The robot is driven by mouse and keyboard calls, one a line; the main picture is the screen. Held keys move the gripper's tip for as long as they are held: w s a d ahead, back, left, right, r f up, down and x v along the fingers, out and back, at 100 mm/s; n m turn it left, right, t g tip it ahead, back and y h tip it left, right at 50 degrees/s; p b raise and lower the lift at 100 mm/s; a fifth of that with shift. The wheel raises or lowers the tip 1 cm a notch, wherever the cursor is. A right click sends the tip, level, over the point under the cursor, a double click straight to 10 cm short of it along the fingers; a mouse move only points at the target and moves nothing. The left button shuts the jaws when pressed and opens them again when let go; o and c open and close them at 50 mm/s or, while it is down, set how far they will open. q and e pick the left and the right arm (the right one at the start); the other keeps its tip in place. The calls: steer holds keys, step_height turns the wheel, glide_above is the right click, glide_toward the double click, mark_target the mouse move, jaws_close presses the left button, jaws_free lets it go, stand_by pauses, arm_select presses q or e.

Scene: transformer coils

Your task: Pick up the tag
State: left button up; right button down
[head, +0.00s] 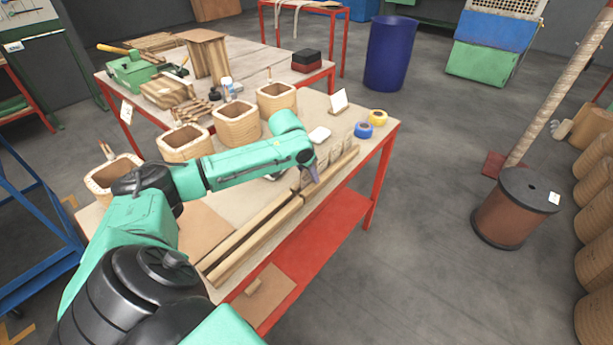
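My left arm reaches in from the left over the near workbench (385,133). Its gripper (309,178) points down at the wooden strips (252,240) along the bench's front edge. The fingers are small and partly hidden by the wrist, so I cannot tell if they are open or hold anything. Several small tan pieces (336,152) stand just right of the gripper; they may be tags, but they are too small to be sure. A white card (339,100) stands upright farther back on the bench. My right gripper is not in view.
Several square wound coils (237,124) stand along the bench's back side. Blue tape (364,130) and yellow tape (377,117) lie at the right end. A white object (319,134) lies behind my wrist. A red shelf (325,235) is below.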

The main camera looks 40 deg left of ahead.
arm_select(q)
jaws_close()
